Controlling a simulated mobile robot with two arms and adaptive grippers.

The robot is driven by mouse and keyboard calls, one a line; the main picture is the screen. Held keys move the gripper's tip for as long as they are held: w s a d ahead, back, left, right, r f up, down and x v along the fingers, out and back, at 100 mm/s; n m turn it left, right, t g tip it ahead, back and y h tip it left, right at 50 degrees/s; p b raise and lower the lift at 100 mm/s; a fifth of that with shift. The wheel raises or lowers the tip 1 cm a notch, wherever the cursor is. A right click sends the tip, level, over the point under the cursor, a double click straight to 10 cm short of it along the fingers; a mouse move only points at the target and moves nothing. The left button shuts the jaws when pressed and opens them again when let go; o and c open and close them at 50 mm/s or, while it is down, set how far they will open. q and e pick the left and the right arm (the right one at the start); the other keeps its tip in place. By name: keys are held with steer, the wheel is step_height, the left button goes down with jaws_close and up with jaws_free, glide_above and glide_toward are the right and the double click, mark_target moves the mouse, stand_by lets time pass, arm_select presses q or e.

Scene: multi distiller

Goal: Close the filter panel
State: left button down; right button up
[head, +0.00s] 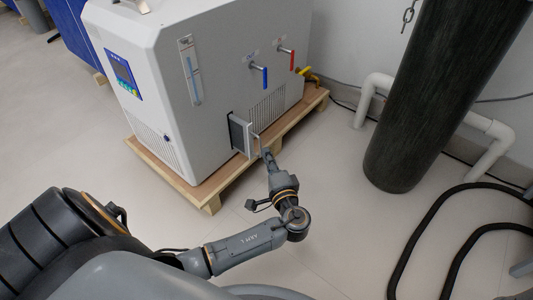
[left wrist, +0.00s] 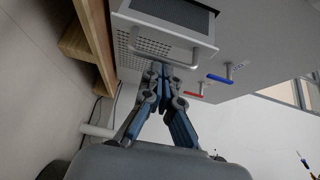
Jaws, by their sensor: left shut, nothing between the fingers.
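The filter panel (head: 239,136) is a light grey box-like panel that sticks out from the low front side of the white distiller (head: 180,75). A dark opening shows beside it. In the left wrist view the panel (left wrist: 150,40) shows a bar handle (left wrist: 150,24) and a dark mesh filter (left wrist: 178,12). My left gripper (head: 265,154) is right in front of the panel, with its fingers shut and empty. In the left wrist view the gripper's fingertips (left wrist: 163,70) are close to the panel's handle side; I cannot tell whether they touch. My right gripper is not in view.
The distiller stands on a wooden pallet (head: 205,199). Blue (head: 265,78) and red (head: 292,59) valve handles are above the panel. A dark cylinder (head: 440,90), white pipes (head: 372,92) and black hoses (head: 415,235) are to the right. The floor before the pallet is clear.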

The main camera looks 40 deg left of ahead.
mark_target(246, 141)
arm_select(q)
steer(key=a, duration=0.2)
steer(key=a+p, duration=0.1)
steer(key=a, duration=0.2)
steer(key=a+p, duration=0.1)
steer(key=a, duration=0.2)
steer(key=shift+w+a, duration=0.1)
steer(key=shift+w, duration=0.25)
